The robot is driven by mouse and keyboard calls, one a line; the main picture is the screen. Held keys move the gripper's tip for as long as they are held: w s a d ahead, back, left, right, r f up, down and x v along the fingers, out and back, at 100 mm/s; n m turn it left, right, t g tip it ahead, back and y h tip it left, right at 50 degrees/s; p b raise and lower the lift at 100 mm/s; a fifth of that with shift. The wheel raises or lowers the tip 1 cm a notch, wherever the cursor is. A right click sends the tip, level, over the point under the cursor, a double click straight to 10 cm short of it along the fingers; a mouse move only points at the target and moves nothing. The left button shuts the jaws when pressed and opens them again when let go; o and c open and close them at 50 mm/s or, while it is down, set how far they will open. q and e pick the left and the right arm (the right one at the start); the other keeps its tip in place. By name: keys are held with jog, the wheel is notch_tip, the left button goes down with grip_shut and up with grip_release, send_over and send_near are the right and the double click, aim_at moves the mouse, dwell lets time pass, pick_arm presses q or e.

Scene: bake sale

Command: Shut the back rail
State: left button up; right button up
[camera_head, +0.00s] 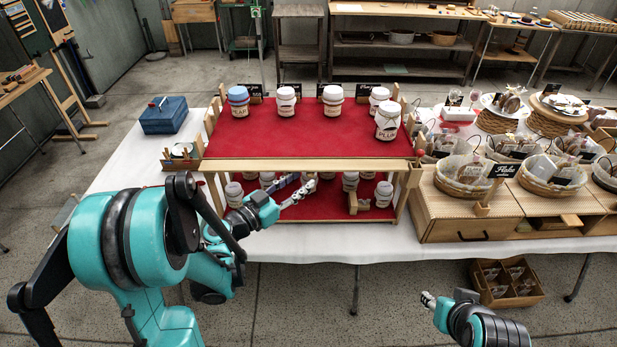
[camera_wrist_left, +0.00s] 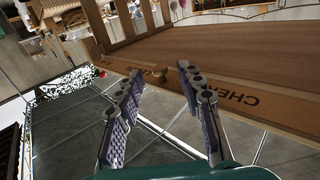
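A two-level wooden stand (camera_head: 300,166) with red cloth on its shelves holds jars on top and below. Which of its parts is the back rail I cannot tell. My left gripper (camera_head: 300,191) is in front of the lower shelf, among the jars in the picture. In the left wrist view its two fingers (camera_wrist_left: 160,105) are apart with nothing held. Beyond them is a wooden board (camera_wrist_left: 275,105) lettered "CHE", with a small round knob (camera_wrist_left: 184,65) near its left end. The fingers look apart from the knob. My right gripper (camera_head: 429,299) is low at the right, its fingers too small to read.
Several lidded jars, such as the plum jar (camera_head: 387,121), stand on the upper shelf. A blue box (camera_head: 164,116) is at the left on the white-clothed table (camera_head: 118,160). Wooden drawers (camera_head: 470,216) with baskets stand close at the right. A crate (camera_head: 506,283) sits on the floor.

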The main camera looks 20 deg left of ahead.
aim_at(308, 176)
pick_arm(q)
jog(key=shift+b+x, duration=0.35)
jog(key=shift+x, duration=1.9)
grip_shut()
